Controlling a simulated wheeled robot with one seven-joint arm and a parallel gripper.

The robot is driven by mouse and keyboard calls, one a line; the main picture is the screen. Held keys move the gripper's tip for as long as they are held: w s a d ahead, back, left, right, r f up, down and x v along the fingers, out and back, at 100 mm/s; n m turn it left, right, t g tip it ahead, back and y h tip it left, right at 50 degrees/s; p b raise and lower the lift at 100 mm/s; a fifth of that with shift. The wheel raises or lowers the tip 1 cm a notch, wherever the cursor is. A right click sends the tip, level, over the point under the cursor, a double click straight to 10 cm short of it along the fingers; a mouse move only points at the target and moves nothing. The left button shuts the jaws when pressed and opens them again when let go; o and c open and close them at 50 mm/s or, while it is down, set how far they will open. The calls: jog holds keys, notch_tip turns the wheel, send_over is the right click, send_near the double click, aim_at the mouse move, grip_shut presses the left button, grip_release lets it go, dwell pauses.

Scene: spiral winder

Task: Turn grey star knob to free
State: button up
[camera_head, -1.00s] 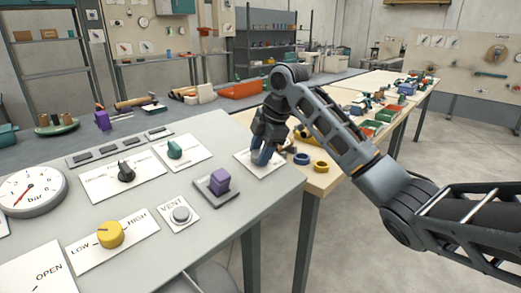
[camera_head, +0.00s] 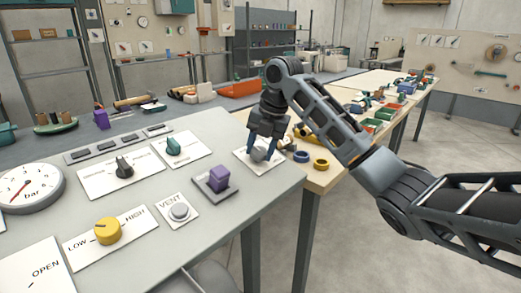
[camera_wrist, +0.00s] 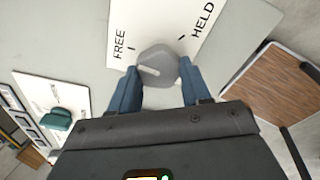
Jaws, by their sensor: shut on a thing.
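The grey star knob (camera_wrist: 160,62) sits on a white plate (camera_wrist: 210,15) marked FREE and HELD, each with a short black tick. A pale line on the knob lies towards its left side in the wrist view, below the FREE tick. My gripper (camera_wrist: 159,76) is shut on the knob, with one blue finger on each side. In the head view, my gripper (camera_head: 262,150) points down over the grey knob (camera_head: 259,154) at the panel's far right corner. The fingers hide the knob's sides.
A purple knob (camera_head: 219,179), a teal knob (camera_head: 173,146) and a yellow knob (camera_head: 108,231) stand on the same panel. A wooden bench (camera_head: 322,177) with blue and yellow rings is just right of my gripper.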

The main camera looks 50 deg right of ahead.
jog(key=shift+n, duration=0.9)
jog(key=o, duration=1.1)
jog(key=shift+c, duration=0.2)
jog(key=shift+r, duration=0.1)
jog(key=v, duration=0.7)
jog(key=shift+r, duration=0.3)
jog(key=shift+s, duration=0.15)
